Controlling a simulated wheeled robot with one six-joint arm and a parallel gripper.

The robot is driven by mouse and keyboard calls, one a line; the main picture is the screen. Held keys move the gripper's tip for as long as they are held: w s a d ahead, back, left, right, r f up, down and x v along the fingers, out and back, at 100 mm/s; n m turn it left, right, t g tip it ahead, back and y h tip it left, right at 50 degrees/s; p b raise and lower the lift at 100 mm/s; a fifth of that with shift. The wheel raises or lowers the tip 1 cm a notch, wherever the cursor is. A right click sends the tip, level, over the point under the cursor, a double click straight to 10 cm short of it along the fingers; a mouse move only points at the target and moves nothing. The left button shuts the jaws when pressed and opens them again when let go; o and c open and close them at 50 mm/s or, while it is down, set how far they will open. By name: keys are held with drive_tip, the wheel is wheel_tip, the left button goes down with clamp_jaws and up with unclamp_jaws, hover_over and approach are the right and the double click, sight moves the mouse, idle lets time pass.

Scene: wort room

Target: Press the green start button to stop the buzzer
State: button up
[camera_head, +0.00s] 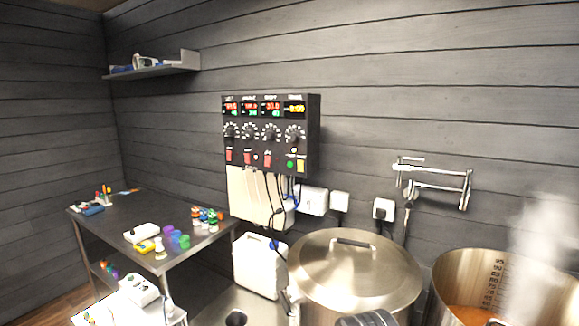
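A black control panel (271,140) is mounted on the dark plank wall in the middle of the view. It has lit red, green and yellow displays along its top, with a row of dials and red switches below. The small green button (290,164) glows at the lower right of the panel, beside a yellow part (300,166). Nothing covers the button. I cannot make out my gripper in this view. Dark shapes show at the bottom edge, but I cannot tell what they are.
A lidded steel kettle (350,275) stands below and right of the panel. An open steaming pot (465,275) is at far right. A white canister (256,265) stands left of the kettle. A metal table (105,220) with small items is at left. Cables hang under the panel.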

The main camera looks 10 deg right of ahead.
clamp_jaws()
idle(1.1)
